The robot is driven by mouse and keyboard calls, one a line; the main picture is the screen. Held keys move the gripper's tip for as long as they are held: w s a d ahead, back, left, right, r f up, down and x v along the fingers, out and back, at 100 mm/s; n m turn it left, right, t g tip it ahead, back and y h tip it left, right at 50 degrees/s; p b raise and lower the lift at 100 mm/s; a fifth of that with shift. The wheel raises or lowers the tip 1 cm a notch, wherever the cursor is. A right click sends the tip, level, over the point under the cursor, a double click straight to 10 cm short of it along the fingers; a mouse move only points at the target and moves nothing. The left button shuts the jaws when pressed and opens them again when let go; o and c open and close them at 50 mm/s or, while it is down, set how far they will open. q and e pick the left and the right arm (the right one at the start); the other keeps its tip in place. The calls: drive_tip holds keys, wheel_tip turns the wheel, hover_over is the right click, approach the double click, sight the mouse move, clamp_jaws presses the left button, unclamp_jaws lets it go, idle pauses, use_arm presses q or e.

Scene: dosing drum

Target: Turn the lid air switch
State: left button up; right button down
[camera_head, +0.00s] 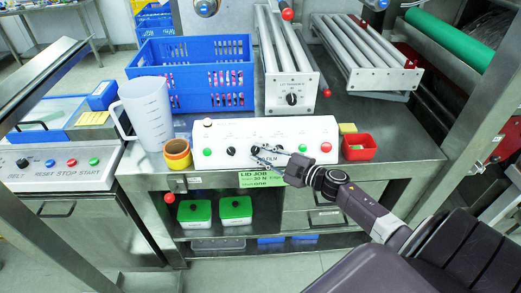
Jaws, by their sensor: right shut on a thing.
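The white control panel (225,134) stands on the steel worktable and carries a row of black knobs and green and red buttons. One black knob (231,151) on it is left of my gripper and clear of it. My right gripper (259,154) reaches in from the lower right to the panel's middle. Its fingertips are closed at a black knob there, which they largely cover. The labels are too small to read, so I cannot tell which one is the lid air switch. My left gripper is not in view.
A clear jug (147,110), yellow tape rolls (177,153) and a red bin (359,147) flank the panel. A blue crate (190,50) and a roller unit (291,92) stand behind it. Green-lidded boxes (235,208) sit on the shelf below. Another button panel (50,167) is at left.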

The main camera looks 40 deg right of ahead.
drive_tip(key=n+g+p, duration=0.1)
drive_tip(key=n+p, duration=0.1)
drive_tip(key=r+n+g+y+p, duration=0.1)
drive_tip(key=n+g+p, duration=0.2)
drive_tip(key=g+p, duration=0.1)
drive_tip(key=p, duration=0.1)
drive_tip(key=shift+w+d+r+n, duration=0.3)
drive_tip(key=shift+r+n, duration=0.05)
drive_tip(key=shift+n, duration=0.05)
drive_tip(key=n+g+p, duration=0.1)
drive_tip(key=g+p, duration=0.1)
drive_tip(key=shift+w+n+g+p, duration=0.1)
drive_tip(key=shift+n+g+p, duration=0.2)
drive_tip(key=shift+n, duration=0.1)
drive_tip(key=shift+a+f+n+g+p, duration=0.1)
drive_tip(key=shift+f+n+g+p, duration=0.05)
drive_tip(key=shift+n+g+p, duration=0.4)
drive_tip(key=shift+f, duration=0.1)
drive_tip(key=c, duration=1.7)
unclamp_jaws()
drive_tip(key=shift+o, duration=0.2)
